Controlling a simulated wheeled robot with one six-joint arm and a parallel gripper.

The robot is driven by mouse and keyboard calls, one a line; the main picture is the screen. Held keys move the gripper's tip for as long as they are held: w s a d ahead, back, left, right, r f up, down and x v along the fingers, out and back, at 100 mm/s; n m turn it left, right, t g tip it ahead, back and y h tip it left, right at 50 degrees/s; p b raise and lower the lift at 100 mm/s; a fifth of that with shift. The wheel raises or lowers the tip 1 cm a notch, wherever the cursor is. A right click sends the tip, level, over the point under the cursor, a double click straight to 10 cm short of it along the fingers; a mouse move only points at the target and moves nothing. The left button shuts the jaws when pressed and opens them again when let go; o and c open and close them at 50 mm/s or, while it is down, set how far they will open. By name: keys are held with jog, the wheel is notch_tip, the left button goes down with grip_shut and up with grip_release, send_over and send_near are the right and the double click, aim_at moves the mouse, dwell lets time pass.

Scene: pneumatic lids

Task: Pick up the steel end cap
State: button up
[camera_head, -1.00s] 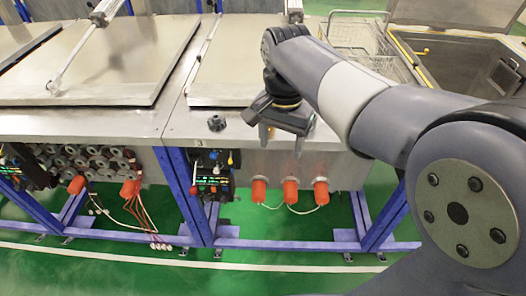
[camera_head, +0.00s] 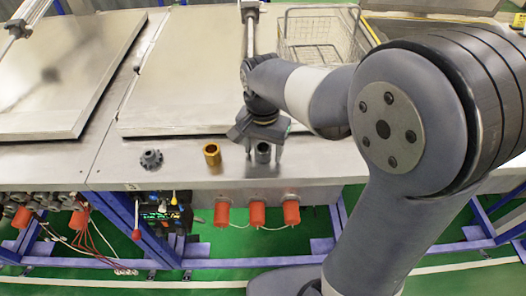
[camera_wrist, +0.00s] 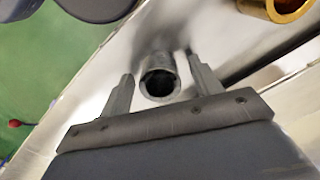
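The steel end cap (camera_head: 263,153) is a small grey hollow cylinder standing on the metal bench top near its front edge. In the wrist view the steel end cap (camera_wrist: 158,77) shows its open round end and lies between my two fingers. My gripper (camera_head: 263,158) is open, with one finger on each side of the cap. In the wrist view my gripper (camera_wrist: 158,72) shows gaps on both sides of the cap, wider on the right; I see no finger touching it.
A brass ring-shaped part (camera_head: 212,154) stands left of the cap, and a dark toothed knob (camera_head: 151,159) farther left. A large flat metal lid (camera_head: 185,90) lies behind them. A wire basket (camera_head: 318,38) is at the back. The bench's front edge is close.

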jog(key=c, duration=1.3)
